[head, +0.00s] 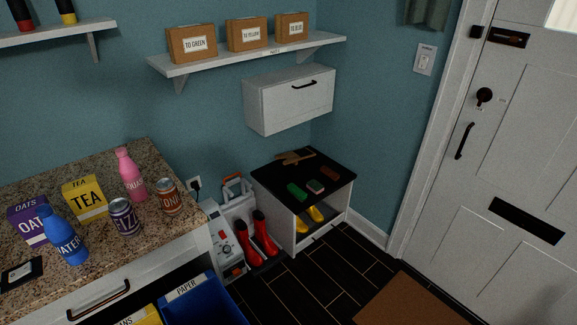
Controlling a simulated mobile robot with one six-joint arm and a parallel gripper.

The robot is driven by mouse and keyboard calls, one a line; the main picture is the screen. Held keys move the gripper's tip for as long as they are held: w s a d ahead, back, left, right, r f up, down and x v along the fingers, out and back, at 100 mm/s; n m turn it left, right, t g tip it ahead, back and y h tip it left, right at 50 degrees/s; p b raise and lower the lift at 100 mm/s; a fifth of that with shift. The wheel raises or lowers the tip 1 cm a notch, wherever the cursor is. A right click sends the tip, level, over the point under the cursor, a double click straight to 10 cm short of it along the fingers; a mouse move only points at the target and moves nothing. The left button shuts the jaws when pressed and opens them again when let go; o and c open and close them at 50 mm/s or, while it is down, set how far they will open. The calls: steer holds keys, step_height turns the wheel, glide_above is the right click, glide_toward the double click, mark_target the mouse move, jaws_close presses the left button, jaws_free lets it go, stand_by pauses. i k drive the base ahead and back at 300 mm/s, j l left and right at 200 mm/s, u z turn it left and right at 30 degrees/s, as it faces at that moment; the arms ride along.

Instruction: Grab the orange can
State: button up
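The orange can (169,196), marked with letters that look like "TONIC", stands upright on the speckled granite counter (165,238) near its right edge. A purple can (125,217) stands to its left and a little nearer. A pink bottle (130,175) stands to its left and farther back. The orange can is in plain view and nothing covers it. My gripper is not in view.
A yellow tea box (85,200), a purple oats box (33,222) and a blue water bottle (64,236) share the counter. Blue paper bin (206,303) is below. Wall shelf (245,55) hangs above. Dark floor (320,277) is open at centre.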

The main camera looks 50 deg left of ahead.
mark_target(168, 195)
steer(key=i+j+u, duration=0.2)
steer(key=i+u, duration=1.05)
steer(key=i+l+u, duration=0.15)
steer(key=u, duration=0.3)
steer(key=i+l+u, duration=0.7)
steer(key=u, duration=0.15)
steer(key=i+j+u, duration=0.2)
steer(key=i+u, duration=0.25)
steer(key=i+j+u, duration=0.1)
steer(key=i+u, duration=0.6)
steer(key=u, duration=0.15)
steer(key=i+l+u, duration=0.25)
steer(key=i+u, duration=0.15)
